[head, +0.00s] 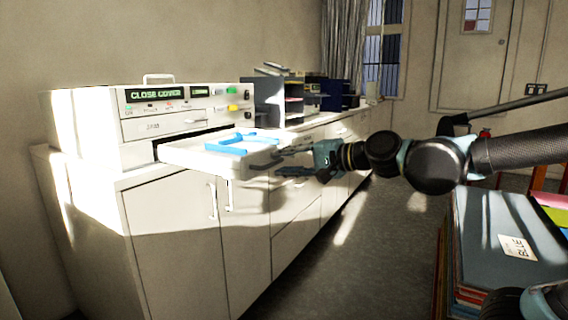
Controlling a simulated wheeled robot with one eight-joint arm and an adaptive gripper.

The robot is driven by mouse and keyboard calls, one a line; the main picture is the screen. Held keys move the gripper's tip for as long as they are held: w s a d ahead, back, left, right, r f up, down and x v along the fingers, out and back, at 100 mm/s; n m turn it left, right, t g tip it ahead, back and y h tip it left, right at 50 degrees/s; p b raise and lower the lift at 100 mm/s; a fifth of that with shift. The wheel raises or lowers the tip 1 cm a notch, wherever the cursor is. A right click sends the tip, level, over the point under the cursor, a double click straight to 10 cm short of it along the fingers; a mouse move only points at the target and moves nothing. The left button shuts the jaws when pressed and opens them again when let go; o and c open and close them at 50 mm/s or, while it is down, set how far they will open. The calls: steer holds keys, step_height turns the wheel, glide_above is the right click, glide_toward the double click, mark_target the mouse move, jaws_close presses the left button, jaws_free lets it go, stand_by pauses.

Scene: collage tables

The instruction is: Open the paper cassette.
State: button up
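The white printer-like machine (150,118) stands on the counter at the left, with a green display reading "CLOSE COVER". Its paper cassette (193,157) sticks out of the front slot, pulled well forward, with blue parts (235,140) inside it. My gripper (277,162) is just right of the cassette's front end, its dark fingers spread apart above and below. I see nothing between the fingers. Whether a finger touches the cassette front is hard to tell.
White cabinets (180,240) with handles stand under the counter. Desk organizers (278,100) stand farther along it. A stack of folders (500,240) is at the lower right. The floor (345,250) between is clear.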

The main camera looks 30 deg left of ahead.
steer(key=v, duration=1)
steer(key=shift+w, duration=0.15)
steer(key=shift+d, duration=0.1)
stand_by(0.4)
steer(key=w+d+f+n+t+h, duration=0.1)
steer(key=w+d+f+t+h, duration=0.1)
steer(key=w+d+f+h, duration=0.5)
steer(key=w+d+f+n+t+h, duration=0.1)
steer(key=w+d+f, duration=0.4)
steer(key=d+f, duration=0.65)
steer(key=s+d+f+h, duration=0.1)
steer(key=d+f, duration=0.3)
steer(key=d, duration=0.4)
steer(key=s+d+f+g+h, duration=0.1)
steer(key=d+f+h, duration=0.3)
steer(key=d, duration=0.3)
steer(key=s+d+f+m+h, duration=0.1)
steer(key=d+f, duration=0.3)
steer(key=d, duration=0.4)
steer(key=shift+s+d+f+g+h, duration=0.3)
steer(key=shift+s+f+g+h, duration=0.15)
steer(key=shift+h, duration=0.35)
steer(key=shift+r, duration=0.1)
